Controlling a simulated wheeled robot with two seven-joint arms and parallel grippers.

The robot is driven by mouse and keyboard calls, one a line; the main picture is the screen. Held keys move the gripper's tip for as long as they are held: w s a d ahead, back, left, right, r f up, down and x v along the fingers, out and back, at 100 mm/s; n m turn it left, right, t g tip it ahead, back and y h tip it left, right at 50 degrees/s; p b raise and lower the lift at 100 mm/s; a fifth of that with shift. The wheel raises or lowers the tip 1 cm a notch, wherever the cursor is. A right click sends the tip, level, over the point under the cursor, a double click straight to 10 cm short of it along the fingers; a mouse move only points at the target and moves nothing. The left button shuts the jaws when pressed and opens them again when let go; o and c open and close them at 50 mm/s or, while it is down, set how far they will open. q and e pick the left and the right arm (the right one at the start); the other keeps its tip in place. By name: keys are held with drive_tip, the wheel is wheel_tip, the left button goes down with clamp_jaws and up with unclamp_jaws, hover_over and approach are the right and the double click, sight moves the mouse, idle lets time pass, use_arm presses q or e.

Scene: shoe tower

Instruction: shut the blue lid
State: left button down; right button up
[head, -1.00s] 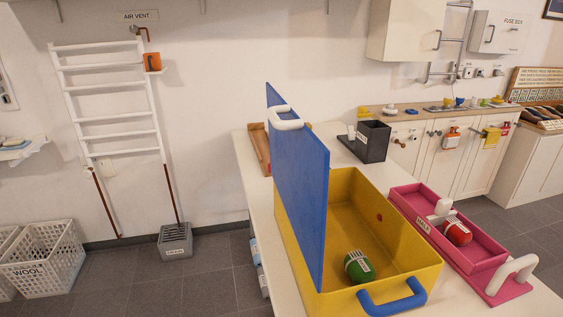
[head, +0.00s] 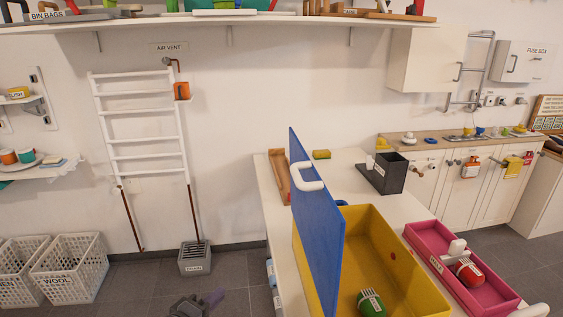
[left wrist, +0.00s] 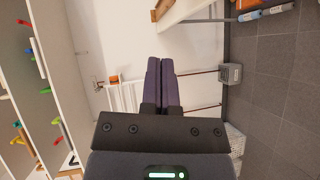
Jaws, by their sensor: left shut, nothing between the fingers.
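The blue lid (head: 316,222) stands upright along the left side of the yellow box (head: 432,298), with a white handle (head: 309,178) near its top. The box is open, and a green object with a white label (head: 371,303) lies inside it. My left gripper (head: 213,299) shows at the bottom edge of the head view, left of the table and apart from the lid. In the left wrist view its two dark fingers (left wrist: 160,82) are together with nothing between them. The lid and box do not show clearly in the wrist view. My right gripper is not in view.
A pink tray (head: 425,240) with a red object (head: 468,271) stands right of the box. A black holder (head: 387,174), a wooden tray (head: 277,180) and a yellow sponge (head: 321,154) are behind on the white table (head: 264,184). A grey bucket (head: 195,258) stands on the floor at left.

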use_arm(q)
wheel_tip(320, 180, up, 18)
drive_tip(key=d+n+t+h+p, duration=0.1)
drive_tip(key=d+t+h, duration=0.2)
drive_tip(key=h, duration=0.1)
drive_tip(key=s+d+p+x, duration=0.1)
drive_tip(key=d+x, duration=0.1)
drive_tip(key=x, duration=1)
drive_tip(key=shift+d, duration=0.4)
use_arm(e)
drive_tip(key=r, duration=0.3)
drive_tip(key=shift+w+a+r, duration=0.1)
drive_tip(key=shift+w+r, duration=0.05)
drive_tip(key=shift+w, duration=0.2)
use_arm(q)
drive_tip(key=shift+s+r, duration=0.15)
drive_tip(key=shift+s, duration=0.05)
